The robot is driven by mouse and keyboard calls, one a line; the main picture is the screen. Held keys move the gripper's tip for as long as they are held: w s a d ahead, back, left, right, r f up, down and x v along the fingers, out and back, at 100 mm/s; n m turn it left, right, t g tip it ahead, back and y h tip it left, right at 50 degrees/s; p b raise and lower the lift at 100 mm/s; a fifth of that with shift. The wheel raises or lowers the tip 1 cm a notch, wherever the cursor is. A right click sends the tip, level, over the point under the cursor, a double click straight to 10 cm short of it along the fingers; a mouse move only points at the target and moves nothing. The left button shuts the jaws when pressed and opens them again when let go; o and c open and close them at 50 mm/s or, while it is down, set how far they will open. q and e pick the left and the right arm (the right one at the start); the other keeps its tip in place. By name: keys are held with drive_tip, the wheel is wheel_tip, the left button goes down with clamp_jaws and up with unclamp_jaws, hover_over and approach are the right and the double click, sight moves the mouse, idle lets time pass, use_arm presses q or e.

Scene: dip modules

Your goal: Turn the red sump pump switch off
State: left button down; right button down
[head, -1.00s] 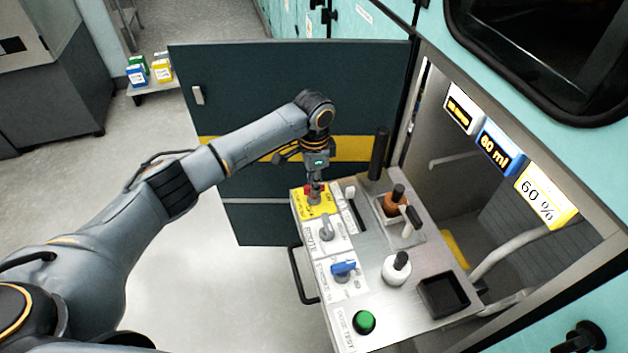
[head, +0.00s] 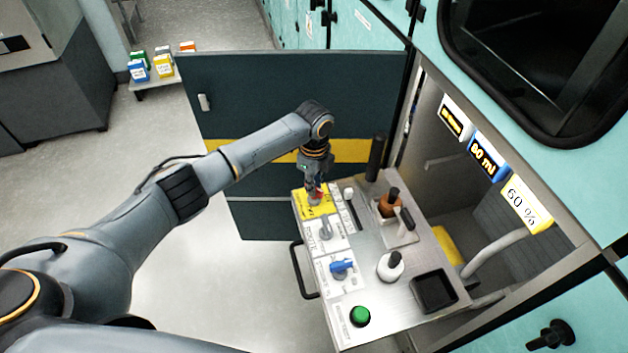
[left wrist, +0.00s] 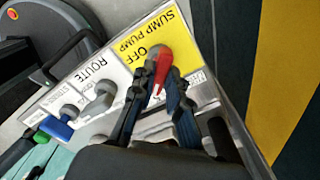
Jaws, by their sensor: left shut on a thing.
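The red sump pump switch (left wrist: 161,64) shows between the fingers of my left gripper (left wrist: 160,80) in the left wrist view. It sits on a yellow plate (left wrist: 140,40) that reads SUMP PUMP and OFF. In the head view my left gripper (head: 315,182) reaches down onto the yellow plate (head: 318,208) at the far left corner of the pulled-out panel. It is shut on the red switch, and its fingers hide part of the handle. The switch points toward the OFF word in the wrist view. My right gripper is not in view.
A grey route switch (head: 324,229), blue switch (head: 341,267) and green button (head: 360,316) line the panel's left edge. Bottles and a black tray (head: 433,291) stand on the panel. The dark open door (head: 300,90) is behind my arm.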

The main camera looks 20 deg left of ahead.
use_arm(q)
drive_tip(key=m, duration=0.3)
drive_tip(key=shift+m, duration=0.3)
drive_tip(key=m, duration=0.4)
drive_tip(key=shift+m, duration=0.4)
drive_tip(key=c, duration=1.3)
unclamp_jaws()
drive_tip(key=shift+c, duration=0.2)
drive_tip(key=shift+r, duration=0.1)
wheel_tip(320, 180, up, 12)
drive_tip(key=shift+f, duration=0.1)
